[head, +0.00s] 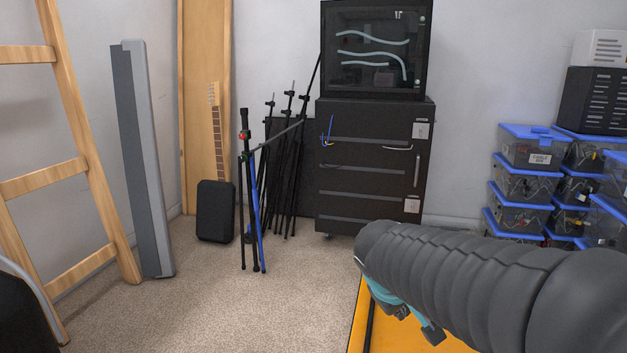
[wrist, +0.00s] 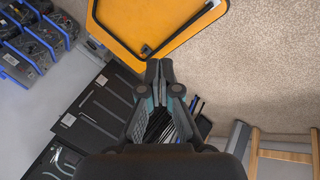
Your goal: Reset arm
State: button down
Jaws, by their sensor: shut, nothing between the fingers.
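My gripper (wrist: 159,72) points away from the wrist camera with its two dark fingertips together and nothing between them. In the head view my arm reaches in from the right edge, and part of the gripper (head: 412,312) shows under its grey sleeve, over the orange surface. The fingertips are not clear in that view.
An orange panel or tabletop (head: 385,335) is below my arm. A black drawer cabinet (head: 365,185) carries a dark PC case (head: 376,48). Blue-lidded bins (head: 522,182) stand at right, stands (head: 262,195) and a wooden ladder (head: 75,115) at left. Carpet (head: 215,290) at front is clear.

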jog(key=s+m+y, duration=0.3)
jog(key=s+m, duration=0.2)
jog(key=s, duration=1.2)
jog(key=shift+a+t+y+p, duration=0.15)
jog(key=shift+t+y+p, duration=0.15)
jog(key=shift+s, duration=0.1)
